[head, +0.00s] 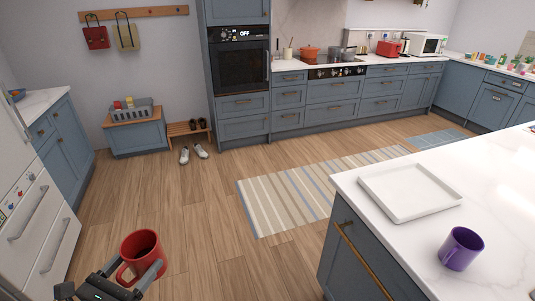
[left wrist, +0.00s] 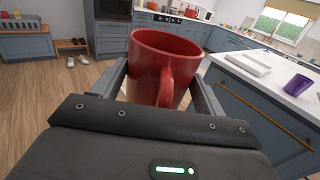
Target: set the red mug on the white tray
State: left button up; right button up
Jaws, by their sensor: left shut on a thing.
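The red mug (head: 143,251) is in my left gripper (head: 138,276), low at the left of the head view, above the wood floor. The left gripper is shut on it, with one finger on each side. In the left wrist view the mug (left wrist: 165,65) is upright between the fingers, with its handle towards the camera. The white tray (head: 408,192) lies empty on the white island top at the right, well apart from the mug. It also shows in the left wrist view (left wrist: 247,63). My right gripper is not in view.
A purple mug (head: 461,248) stands on the island top (head: 500,190), in front of the tray. The island's cabinet side with a brass handle (head: 362,262) faces the floor between mug and tray. A striped rug (head: 300,190) lies behind. The floor around the gripper is clear.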

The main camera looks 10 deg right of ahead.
aim_at(400, 176)
jog(key=i, duration=3.05)
jog(key=z, duration=4.2)
jog(key=i, duration=0.5)
jog(key=z, duration=0.1)
